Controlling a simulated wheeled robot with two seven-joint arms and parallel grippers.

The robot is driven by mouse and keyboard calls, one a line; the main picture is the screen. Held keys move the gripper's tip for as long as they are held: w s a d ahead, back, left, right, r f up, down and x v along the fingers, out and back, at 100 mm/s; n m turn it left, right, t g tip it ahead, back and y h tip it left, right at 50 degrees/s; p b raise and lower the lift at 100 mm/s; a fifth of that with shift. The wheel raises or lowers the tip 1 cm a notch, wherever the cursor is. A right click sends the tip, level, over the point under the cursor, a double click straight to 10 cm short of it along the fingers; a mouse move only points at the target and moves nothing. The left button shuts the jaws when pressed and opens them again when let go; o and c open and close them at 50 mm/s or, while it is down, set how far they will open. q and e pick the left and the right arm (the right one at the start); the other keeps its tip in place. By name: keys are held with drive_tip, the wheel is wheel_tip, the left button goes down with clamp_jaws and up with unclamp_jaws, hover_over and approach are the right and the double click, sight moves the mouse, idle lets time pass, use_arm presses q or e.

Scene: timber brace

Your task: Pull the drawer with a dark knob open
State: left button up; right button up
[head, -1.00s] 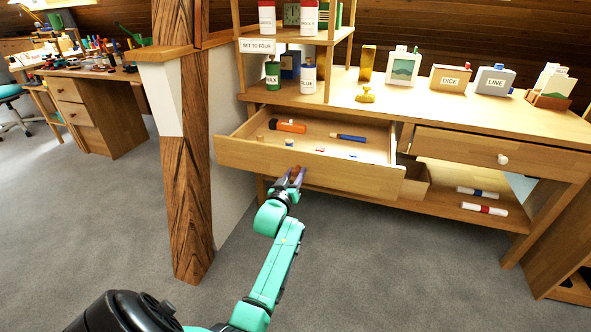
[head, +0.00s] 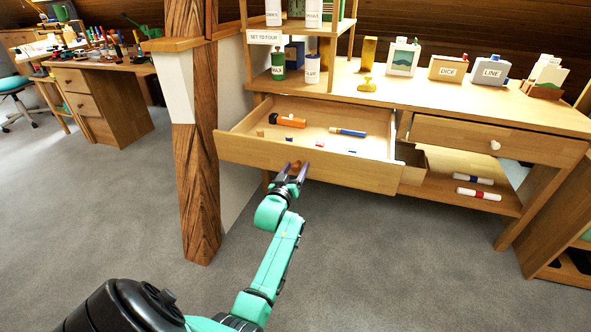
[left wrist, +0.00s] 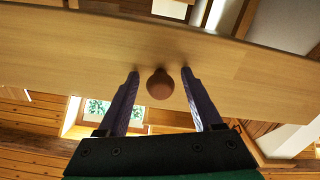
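The drawer with the dark knob (head: 240,151) stands pulled well out of the desk, its inside showing in the head view. Its brown round knob (left wrist: 160,84) is on the middle of the drawer front; it shows small in the head view (head: 296,165). My left gripper (head: 293,172) is at the drawer front. In the left wrist view its two fingers (left wrist: 159,88) are apart, one on each side of the knob, with a gap on both sides. My right gripper is not in view.
The drawer holds an orange tool (head: 289,122), a blue marker (head: 348,132) and small pieces. A shut drawer with a white knob (head: 495,146) is on the right. A timber post (head: 197,190) stands left of the drawer. The grey floor in front is clear.

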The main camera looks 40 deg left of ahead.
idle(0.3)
use_arm(q)
drive_tip(key=shift+s+d, duration=0.1)
drive_tip(key=shift+s, duration=0.25)
drive_tip(key=p+v, duration=0.3)
drive_tip(key=v, duration=1)
drive_tip(key=shift+s+d, duration=0.2)
drive_tip(key=shift+s, duration=0.15)
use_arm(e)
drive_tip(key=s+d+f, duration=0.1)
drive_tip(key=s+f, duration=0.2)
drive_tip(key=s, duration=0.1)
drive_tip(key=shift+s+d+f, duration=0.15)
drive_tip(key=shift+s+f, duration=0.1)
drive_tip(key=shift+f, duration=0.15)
